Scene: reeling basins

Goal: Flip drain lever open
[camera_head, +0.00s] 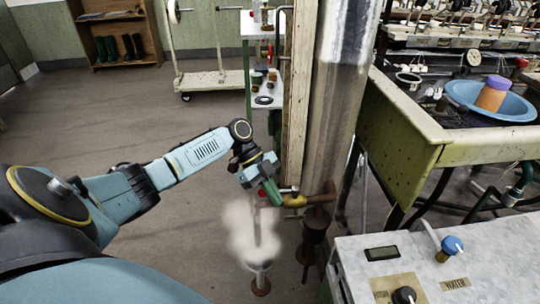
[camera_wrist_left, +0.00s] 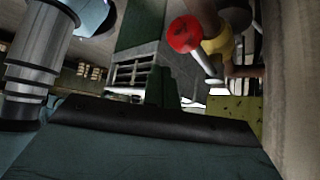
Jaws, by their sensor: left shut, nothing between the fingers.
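The drain lever shows in the left wrist view as a pale rod with a round red knob (camera_wrist_left: 184,34) on its end, beside a brass valve body (camera_wrist_left: 217,44). In the head view the brass valve (camera_head: 294,201) sits on a rusty pipe at the foot of the tall metal column, and a bit of red shows by my gripper. My left gripper (camera_head: 271,192) is at the valve, its green fingers shut and empty. In the wrist view the fingers (camera_wrist_left: 161,88) are left of and below the knob; contact cannot be told. My right gripper is out of view.
Steam (camera_head: 240,225) rises below the valve, over a small drain funnel (camera_head: 260,268). A wooden post and the metal column (camera_head: 336,100) stand close behind. A control panel (camera_head: 480,262) is at the lower right, a basin bench (camera_head: 415,150) above it. The floor at left is clear.

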